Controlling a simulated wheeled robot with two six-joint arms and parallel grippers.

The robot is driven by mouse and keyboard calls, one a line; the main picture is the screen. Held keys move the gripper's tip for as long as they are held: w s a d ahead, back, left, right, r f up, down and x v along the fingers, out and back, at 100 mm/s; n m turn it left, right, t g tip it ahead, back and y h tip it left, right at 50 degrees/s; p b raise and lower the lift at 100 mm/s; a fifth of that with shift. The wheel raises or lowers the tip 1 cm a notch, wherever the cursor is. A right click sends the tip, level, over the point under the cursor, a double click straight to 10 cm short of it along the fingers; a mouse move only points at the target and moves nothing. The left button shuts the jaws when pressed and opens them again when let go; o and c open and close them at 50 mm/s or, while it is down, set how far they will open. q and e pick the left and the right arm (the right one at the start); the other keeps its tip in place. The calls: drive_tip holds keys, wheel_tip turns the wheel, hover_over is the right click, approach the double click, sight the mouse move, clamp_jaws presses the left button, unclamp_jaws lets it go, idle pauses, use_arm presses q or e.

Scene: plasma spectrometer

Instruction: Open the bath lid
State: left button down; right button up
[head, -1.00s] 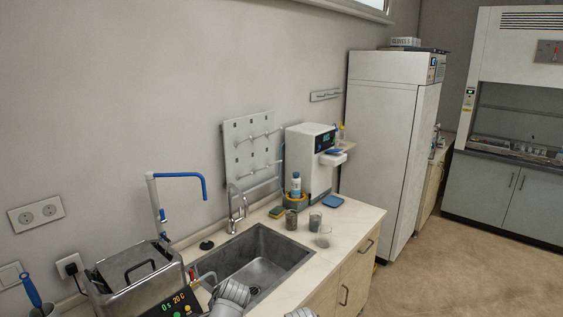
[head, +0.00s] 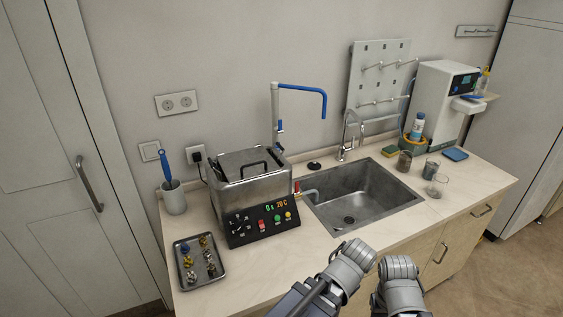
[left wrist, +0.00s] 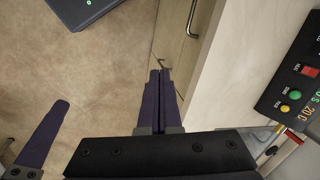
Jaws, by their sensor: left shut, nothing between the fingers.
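The steel water bath (head: 255,192) stands on the counter left of the sink in the head view. Its lid (head: 238,158) lies flat across the top, looking closed, with a black handle (head: 262,168). The black control panel (head: 250,228) faces front with a lit display and coloured buttons; part of it also shows at the right of the left wrist view (left wrist: 288,100). My left gripper (left wrist: 160,75) is shut and empty, beside the cabinet front and away from the lid. A finger, seemingly of my right gripper (left wrist: 45,135), shows at the left; its opening is unclear.
A tray of small parts (head: 184,283) lies front left of the bath. A cup with a blue brush (head: 174,200) stands at its left. A blue-armed stand (head: 275,105) rises behind. The sink (head: 360,195) is right, with a red-tipped tap (head: 298,188) between. Open floor shows below.

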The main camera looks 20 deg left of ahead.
use_arm(q)
drive_tip(key=w+a+r+m+t+y+b, duration=0.1)
drive_tip(key=w+a+m+t+y+b, duration=0.25)
drive_tip(key=w+a, duration=0.4)
drive_tip(key=w+a+r+m+t+y+b, duration=0.1)
drive_tip(key=w+a+m+t+y+b, duration=0.25)
drive_tip(key=a, duration=0.65)
drive_tip(key=w+a+r+m+t+y+b, duration=0.2)
drive_tip(key=w+a+r+m+y, duration=0.1)
drive_tip(key=w+a+r+m, duration=0.3)
drive_tip(key=w+a+r+m+t+y+b, duration=0.2)
drive_tip(key=w+a+r+m, duration=0.3)
drive_tip(key=w+a+m, duration=0.3)
drive_tip(key=shift+w+a+r+t+y, duration=0.4)
drive_tip(key=shift+a+t, duration=0.3)
drive_tip(key=shift+a, duration=0.55)
drive_tip(key=shift+s, duration=0.15)
